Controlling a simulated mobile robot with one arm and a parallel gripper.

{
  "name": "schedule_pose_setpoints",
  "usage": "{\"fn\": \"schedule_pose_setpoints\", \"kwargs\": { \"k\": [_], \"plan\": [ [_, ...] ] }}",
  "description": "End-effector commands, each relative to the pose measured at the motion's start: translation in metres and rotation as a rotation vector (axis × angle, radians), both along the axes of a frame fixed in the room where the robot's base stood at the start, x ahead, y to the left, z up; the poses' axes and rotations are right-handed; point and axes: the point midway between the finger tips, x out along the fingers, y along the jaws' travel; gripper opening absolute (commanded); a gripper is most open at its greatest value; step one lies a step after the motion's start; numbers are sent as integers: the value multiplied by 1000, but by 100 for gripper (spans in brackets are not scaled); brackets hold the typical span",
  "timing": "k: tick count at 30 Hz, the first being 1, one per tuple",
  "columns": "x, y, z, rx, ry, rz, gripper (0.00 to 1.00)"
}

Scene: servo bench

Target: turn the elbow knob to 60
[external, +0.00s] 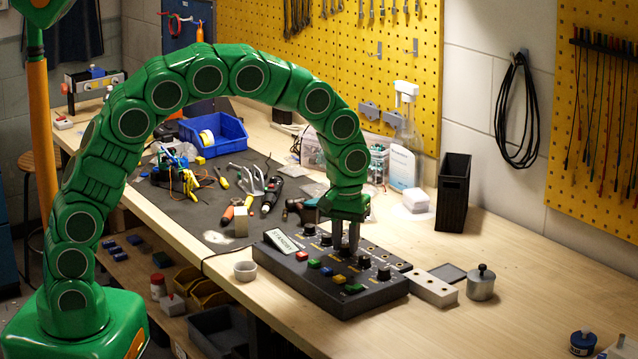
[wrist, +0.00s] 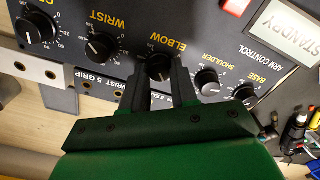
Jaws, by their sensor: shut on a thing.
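The elbow knob (wrist: 159,66) is a black round knob under the yellow word ELBOW in the wrist view. It sits on the dark arm control panel (external: 330,288), in the middle of a row of similar knobs. My gripper (wrist: 160,82) points down at the panel, with one dark finger on each side of the elbow knob, shut on it. In the external view my gripper (external: 347,248) is down at the knob row and hides most of that knob. The fingers cover much of the elbow scale, and I cannot read where its pointer stands.
The wrist knob (wrist: 102,47) and shoulder knob (wrist: 207,82) stand close on either side. A STANDBY display (external: 283,241) and coloured buttons (external: 327,271) share the panel. A metal block with holes (external: 434,290) lies beside it. The bench's right side is mostly clear.

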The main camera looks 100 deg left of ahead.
Motion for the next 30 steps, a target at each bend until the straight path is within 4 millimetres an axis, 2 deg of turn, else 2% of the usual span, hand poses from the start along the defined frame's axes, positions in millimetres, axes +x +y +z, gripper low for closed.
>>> {"fn": "schedule_pose_setpoints", "kwargs": {
  "k": [18, 19, 23, 30],
  "plan": [
    [0, 0, 1, 1, -2, 40, 0],
    [0, 0, 1, 1, -2, 40, 33],
    [0, 0, 0, 1, -1, 39, 53],
    [0, 0, 0, 0, -1, 39, 54]
  ]
}}
